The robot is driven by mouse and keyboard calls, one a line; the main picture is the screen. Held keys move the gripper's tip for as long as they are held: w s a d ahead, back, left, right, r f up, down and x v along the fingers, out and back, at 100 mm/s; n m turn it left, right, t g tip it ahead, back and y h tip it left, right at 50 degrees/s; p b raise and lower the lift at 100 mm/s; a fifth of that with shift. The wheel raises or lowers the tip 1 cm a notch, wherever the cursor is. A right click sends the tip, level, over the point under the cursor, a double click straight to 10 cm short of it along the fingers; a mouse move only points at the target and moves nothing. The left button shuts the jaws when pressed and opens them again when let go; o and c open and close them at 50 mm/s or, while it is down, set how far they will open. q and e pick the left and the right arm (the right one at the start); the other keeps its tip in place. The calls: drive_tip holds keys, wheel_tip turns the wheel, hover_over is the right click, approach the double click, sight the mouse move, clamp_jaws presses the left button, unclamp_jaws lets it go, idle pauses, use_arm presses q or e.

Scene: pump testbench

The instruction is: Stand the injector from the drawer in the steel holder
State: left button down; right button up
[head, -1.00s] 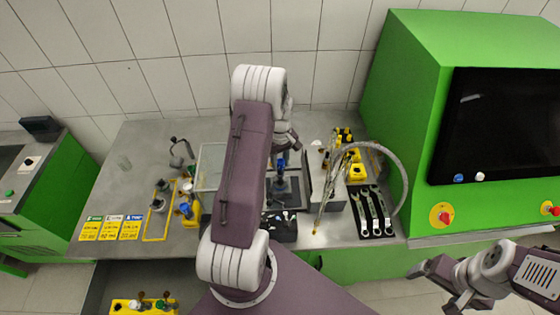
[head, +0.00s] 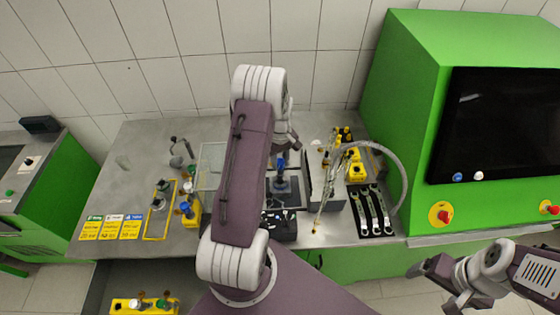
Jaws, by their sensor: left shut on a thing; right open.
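My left gripper (head: 286,143) is over the middle of the bench, partly hidden behind my own arm. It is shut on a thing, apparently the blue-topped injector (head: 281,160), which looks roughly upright. Directly below it is a dark grey holder (head: 284,186) on a square base, probably the steel holder. I cannot tell whether the injector touches it or is inside it. The open drawer (head: 95,290) is at the bottom left, with a yellow rack (head: 122,305) holding several injector-like parts. My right gripper (head: 425,268) is open and empty in front of the bench at right.
A clear panel (head: 208,160) stands left of my arm. A grey box (head: 325,178), a curved hose (head: 398,165) and a black mat with wrenches (head: 365,226) lie to the right. Coloured cards (head: 110,228) and a yellow frame (head: 150,238) are at left.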

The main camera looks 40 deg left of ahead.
sight(280, 170)
idle(0.4)
use_arm(q)
drive_tip(key=shift+f+b, duration=1)
drive_tip(key=shift+f, duration=0.35)
drive_tip(key=shift+s+f, duration=0.1)
drive_tip(key=shift+f+b, duration=0.55)
drive_tip(key=shift+f, duration=0.2)
drive_tip(key=shift+f+b, duration=0.3)
drive_tip(key=shift+f, duration=0.1)
idle(0.3)
drive_tip(key=c, duration=1)
unclamp_jaws()
